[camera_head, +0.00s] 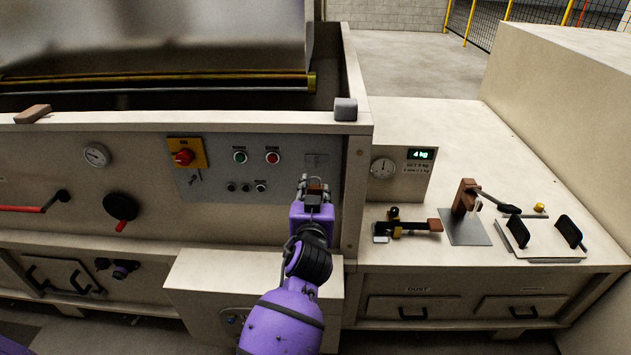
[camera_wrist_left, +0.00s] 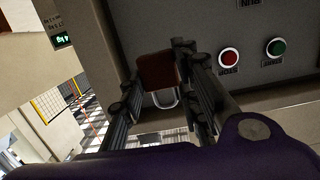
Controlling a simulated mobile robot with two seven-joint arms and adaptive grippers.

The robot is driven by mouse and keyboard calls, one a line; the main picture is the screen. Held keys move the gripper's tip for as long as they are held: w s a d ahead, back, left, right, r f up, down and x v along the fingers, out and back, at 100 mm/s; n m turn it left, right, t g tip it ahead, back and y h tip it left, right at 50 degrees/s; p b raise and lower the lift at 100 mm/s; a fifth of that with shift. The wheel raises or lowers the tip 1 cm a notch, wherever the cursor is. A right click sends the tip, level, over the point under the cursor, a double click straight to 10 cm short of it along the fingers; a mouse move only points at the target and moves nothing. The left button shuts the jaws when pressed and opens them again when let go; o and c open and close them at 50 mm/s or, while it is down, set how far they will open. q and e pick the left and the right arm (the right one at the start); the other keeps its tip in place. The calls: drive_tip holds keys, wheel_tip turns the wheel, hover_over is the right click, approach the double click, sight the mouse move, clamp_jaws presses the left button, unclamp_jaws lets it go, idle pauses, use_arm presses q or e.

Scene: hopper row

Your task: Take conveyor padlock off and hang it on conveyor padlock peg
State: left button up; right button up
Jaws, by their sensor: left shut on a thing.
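My left gripper (camera_head: 315,190) reaches up in front of the grey control panel (camera_head: 215,195), at its right side. Its fingers (camera_wrist_left: 155,90) are closed on the brown-red body of the padlock (camera_wrist_left: 158,70). The padlock's metal shackle (camera_wrist_left: 166,100) shows between the fingers in the wrist view. A small grey fitting (camera_head: 317,160) is on the panel just above the gripper. I cannot tell whether it is the peg or whether the padlock touches it. My right gripper is out of view.
A red knob on a yellow plate (camera_head: 183,154) is at the panel's left, with green (camera_head: 239,157) and red (camera_head: 273,158) buttons beside it.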

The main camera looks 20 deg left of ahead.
use_arm(q)
drive_tip(key=x, duration=0.3)
drive_tip(key=shift+w+r, duration=0.2)
drive_tip(key=shift+w, duration=0.1)
drive_tip(key=shift+w+a+r, duration=0.1)
drive_tip(key=shift+w+a, duration=0.1)
drive_tip(key=shift+w, duration=0.45)
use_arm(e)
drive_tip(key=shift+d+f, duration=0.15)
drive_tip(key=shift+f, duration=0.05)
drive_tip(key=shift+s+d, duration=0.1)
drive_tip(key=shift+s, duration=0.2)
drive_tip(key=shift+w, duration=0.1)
use_arm(q)
drive_tip(key=shift+w, duration=0.2)
drive_tip(key=shift+r+b+x, duration=0.2)
drive_tip(key=shift+b+x, duration=0.25)
drive_tip(key=shift+x, duration=0.85)
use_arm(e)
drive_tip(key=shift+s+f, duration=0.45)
use_arm(q)
drive_tip(key=shift+a+f, duration=0.1)
drive_tip(key=shift+f, duration=0.05)
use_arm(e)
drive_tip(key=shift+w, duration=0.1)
